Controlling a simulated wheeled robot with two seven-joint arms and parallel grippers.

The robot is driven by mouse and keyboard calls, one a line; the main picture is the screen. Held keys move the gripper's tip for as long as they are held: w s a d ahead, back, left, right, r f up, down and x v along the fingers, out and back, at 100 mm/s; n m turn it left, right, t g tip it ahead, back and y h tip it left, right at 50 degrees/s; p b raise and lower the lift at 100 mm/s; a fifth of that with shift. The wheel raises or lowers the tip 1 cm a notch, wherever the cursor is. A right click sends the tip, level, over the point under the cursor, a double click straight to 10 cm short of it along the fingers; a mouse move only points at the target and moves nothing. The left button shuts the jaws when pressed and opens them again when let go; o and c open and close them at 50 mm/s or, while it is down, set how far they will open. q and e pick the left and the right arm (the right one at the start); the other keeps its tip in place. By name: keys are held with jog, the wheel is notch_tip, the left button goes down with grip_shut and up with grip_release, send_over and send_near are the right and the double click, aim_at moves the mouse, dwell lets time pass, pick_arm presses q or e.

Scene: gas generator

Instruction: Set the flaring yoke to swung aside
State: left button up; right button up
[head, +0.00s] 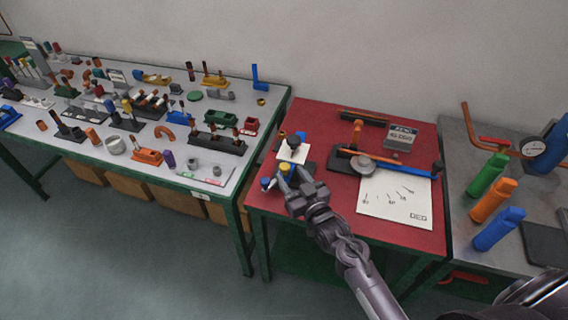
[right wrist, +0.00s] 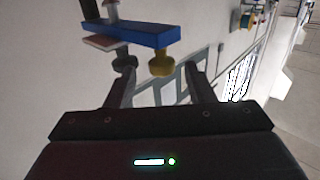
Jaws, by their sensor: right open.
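My right gripper (head: 287,186) is over the front left of the red table, at a small fixture (head: 293,152) with a white plate and dark knob. In the right wrist view a blue bar (right wrist: 140,34), which looks like the flaring yoke, lies across the top. A yellow knob (right wrist: 162,63) and a dark knob (right wrist: 125,62) are on its near side. The right gripper shows there (right wrist: 160,88) with its fingers apart and nothing between them. The yellow knob appears just beyond the fingertips. The yoke's exact angle is hard to tell. My left gripper is not in view.
The left table is crowded with small parts.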

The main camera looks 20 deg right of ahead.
aim_at(285, 168)
jog(key=w, duration=0.2)
jog(key=w+a, duration=0.1)
jog(key=shift+w, duration=0.35)
jog(key=shift+w+p, duration=0.15)
jog(key=shift+p, duration=0.15)
jog(key=shift+f, duration=0.1)
jog(key=c, duration=0.7)
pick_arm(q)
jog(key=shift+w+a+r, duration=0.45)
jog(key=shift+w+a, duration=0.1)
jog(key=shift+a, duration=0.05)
pick_arm(e)
grip_shut()
